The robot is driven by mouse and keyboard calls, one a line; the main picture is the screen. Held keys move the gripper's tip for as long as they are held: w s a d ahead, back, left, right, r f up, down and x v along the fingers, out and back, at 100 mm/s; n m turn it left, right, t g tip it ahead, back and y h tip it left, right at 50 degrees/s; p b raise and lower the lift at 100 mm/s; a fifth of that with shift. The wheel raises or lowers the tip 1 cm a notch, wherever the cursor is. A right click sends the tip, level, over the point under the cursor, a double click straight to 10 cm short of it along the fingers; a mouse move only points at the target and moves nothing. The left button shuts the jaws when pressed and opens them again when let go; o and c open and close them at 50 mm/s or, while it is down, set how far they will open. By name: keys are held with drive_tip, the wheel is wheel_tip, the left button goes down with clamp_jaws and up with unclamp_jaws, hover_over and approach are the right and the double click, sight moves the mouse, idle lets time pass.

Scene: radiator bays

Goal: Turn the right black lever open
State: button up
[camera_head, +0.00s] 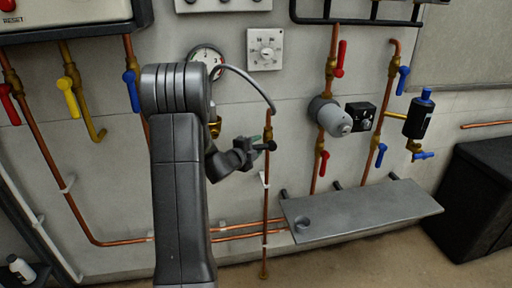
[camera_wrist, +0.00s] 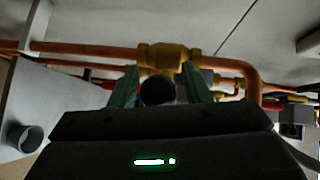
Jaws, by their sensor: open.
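A black lever (camera_head: 271,146) sits on a brass valve on the vertical copper pipe right of my arm. In the wrist view the brass valve body (camera_wrist: 168,58) lies ahead, and the lever's dark round end (camera_wrist: 157,91) shows between my fingers. My gripper (camera_head: 255,143) is open, with its greenish fingertips (camera_wrist: 159,87) on either side of the lever end. I cannot tell whether either finger touches it. My arm hides part of the wall and piping behind it, and my gripper partly covers the lever in the head view.
A gauge (camera_head: 206,60) and a white dial box (camera_head: 265,49) are on the wall above. A grey pump (camera_head: 329,115), red levers and blue levers stand to the right. A grey shelf (camera_head: 362,211) juts out below right. A black box (camera_head: 471,205) stands at far right.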

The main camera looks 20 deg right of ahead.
clamp_jaws()
drive_tip(key=shift+f, duration=0.15)
